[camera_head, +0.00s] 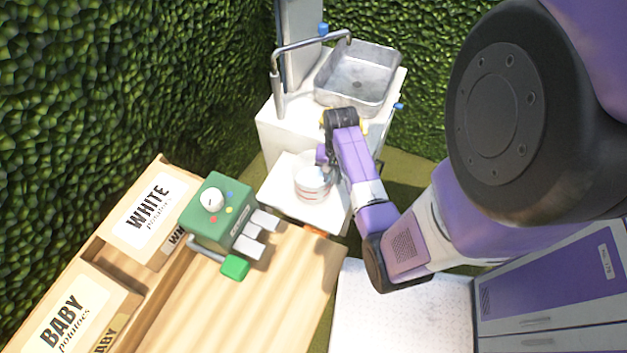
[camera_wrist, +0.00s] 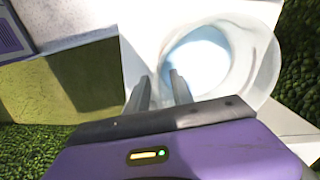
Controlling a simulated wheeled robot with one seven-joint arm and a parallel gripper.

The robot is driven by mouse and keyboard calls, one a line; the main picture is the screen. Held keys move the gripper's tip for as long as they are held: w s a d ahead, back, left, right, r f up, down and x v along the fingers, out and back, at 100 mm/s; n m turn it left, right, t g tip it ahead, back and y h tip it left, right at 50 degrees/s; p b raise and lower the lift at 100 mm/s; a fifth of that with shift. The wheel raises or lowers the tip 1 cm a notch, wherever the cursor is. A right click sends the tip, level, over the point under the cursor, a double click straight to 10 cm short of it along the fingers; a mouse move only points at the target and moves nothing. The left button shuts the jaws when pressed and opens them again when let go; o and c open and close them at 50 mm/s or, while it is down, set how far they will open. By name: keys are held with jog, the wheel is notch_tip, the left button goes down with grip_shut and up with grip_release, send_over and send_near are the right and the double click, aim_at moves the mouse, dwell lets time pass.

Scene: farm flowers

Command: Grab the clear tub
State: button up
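The clear tub (camera_head: 313,184) is a round, whitish see-through container with a pale inside. It stands upright on a small white surface (camera_head: 285,203) below the sink. My gripper (camera_head: 322,160) is right beside it, at its upper right edge in the head view, partly hidden by my wrist. In the wrist view the tub (camera_wrist: 247,62) fills the upper right. My gripper's two dark fingers (camera_wrist: 159,77) are apart, with a gap between them. The left finger shows outside the near rim and the right finger overlaps the tub's opening. I cannot tell whether either touches the wall.
A green scale-like machine (camera_head: 222,215) stands on a wooden table (camera_head: 255,300) beside potato crates (camera_head: 150,208). A metal sink (camera_head: 358,78) and faucet (camera_head: 277,85) are behind the tub. A purple cabinet (camera_head: 555,290) is at lower right. Hedges close the back.

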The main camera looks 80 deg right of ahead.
jog(key=f, duration=0.4)
jog(key=shift+w+a, duration=0.1)
jog(key=shift+a, duration=0.1)
grip_shut()
jog(key=shift+r, duration=0.1)
dwell(1.1)
